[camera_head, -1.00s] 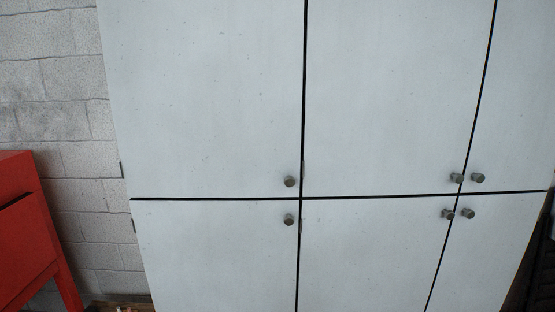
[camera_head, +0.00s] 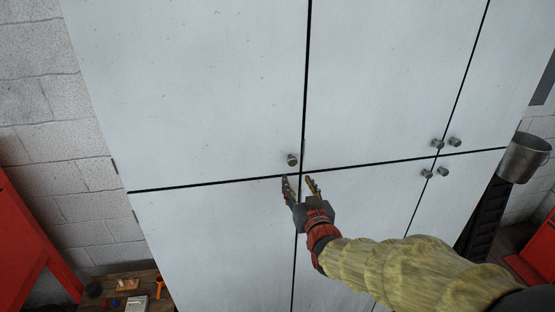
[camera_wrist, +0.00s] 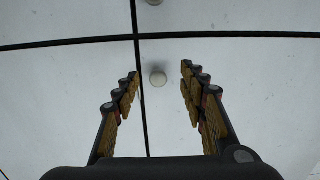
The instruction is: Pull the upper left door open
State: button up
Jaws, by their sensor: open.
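The upper left door (camera_head: 190,90) is a pale grey-white cabinet panel and looks shut, flush with its neighbours. Its round metal knob (camera_head: 292,160) sits near its lower right corner. My gripper (camera_head: 300,180) is open and empty, just below that knob in the head view, in front of the seam crossing. In the wrist view, which looks turned upside down, the same knob (camera_wrist: 158,78) appears between the two spread fingers, touching neither. How far the fingertips are from the door is unclear. The knob of the lower left door is hidden behind my gripper in the head view.
The lower left door (camera_head: 210,235) is below. Several more knobs sit on the right-hand doors. A metal bucket (camera_head: 524,158) is at the right. A low wooden surface with small items (camera_head: 130,290) is at lower left, near red furniture (camera_head: 30,250). A block wall is left of the cabinet.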

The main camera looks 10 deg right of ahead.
aim_at(293, 162)
jog(key=shift+t, duration=0.5)
jog(key=shift+w+d+r+p, duration=0.1)
jog(key=shift+w+r+p, duration=0.25)
jog(key=shift+w, duration=0.9)
jog(key=shift+w+d+r+p, duration=0.1)
jog(key=shift+w+r, duration=0.35)
jog(key=shift+w, duration=0.85)
jog(key=shift+w+r+p, duration=0.25)
jog(key=shift+w+r, duration=0.15)
jog(key=shift+w, duration=0.85)
jog(key=c, duration=0.3)
jog(key=c, duration=0.8)
